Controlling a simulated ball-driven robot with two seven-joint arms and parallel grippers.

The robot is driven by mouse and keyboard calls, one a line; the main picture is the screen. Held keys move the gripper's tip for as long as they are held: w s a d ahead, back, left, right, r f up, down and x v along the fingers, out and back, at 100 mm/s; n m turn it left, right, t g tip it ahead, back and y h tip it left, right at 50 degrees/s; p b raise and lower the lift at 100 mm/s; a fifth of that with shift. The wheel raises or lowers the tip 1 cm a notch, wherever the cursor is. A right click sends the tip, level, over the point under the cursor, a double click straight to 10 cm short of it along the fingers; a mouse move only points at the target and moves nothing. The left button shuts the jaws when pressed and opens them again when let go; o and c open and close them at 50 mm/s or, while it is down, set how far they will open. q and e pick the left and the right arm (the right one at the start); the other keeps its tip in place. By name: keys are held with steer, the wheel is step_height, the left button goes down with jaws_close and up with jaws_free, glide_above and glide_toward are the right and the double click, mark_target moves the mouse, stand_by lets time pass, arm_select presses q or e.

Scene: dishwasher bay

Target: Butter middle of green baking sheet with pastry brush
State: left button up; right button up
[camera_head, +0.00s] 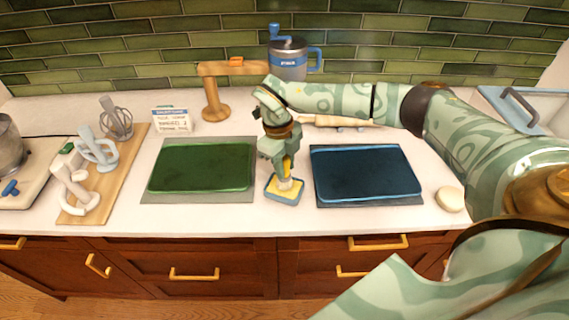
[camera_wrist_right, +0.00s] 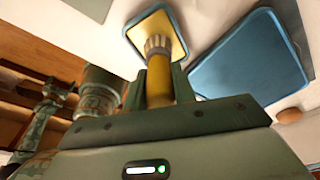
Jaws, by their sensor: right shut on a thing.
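The green baking sheet (camera_head: 202,166) lies flat on a grey mat left of centre on the counter. The blue baking sheet (camera_head: 366,172) lies on a dark mat to the right. Between them sits a small blue-rimmed butter dish (camera_head: 284,190) with a yellow inside. My right gripper (camera_head: 284,172) points down over the dish. It is shut on the pastry brush (camera_wrist_right: 159,76), whose handle is yellow. The pale bristles are at the yellow surface of the dish (camera_wrist_right: 178,22); I cannot tell if they touch.
A wooden board (camera_head: 112,172) with a whisk (camera_head: 116,120) and white tools stands left of the green sheet. A small sign (camera_head: 171,121), a wooden stand (camera_head: 215,100) and a blue-handled canister (camera_head: 288,62) are behind. A round cream object (camera_head: 450,199) lies at right.

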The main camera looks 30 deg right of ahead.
steer(key=shift+f, duration=0.5)
stand_by(0.3)
stand_by(1.4)
step_height(320, 180, up, 7)
steer(key=p, duration=0.6)
steer(key=shift+r+p, duration=0.1)
steer(key=shift+p, duration=0.3)
stand_by(0.4)
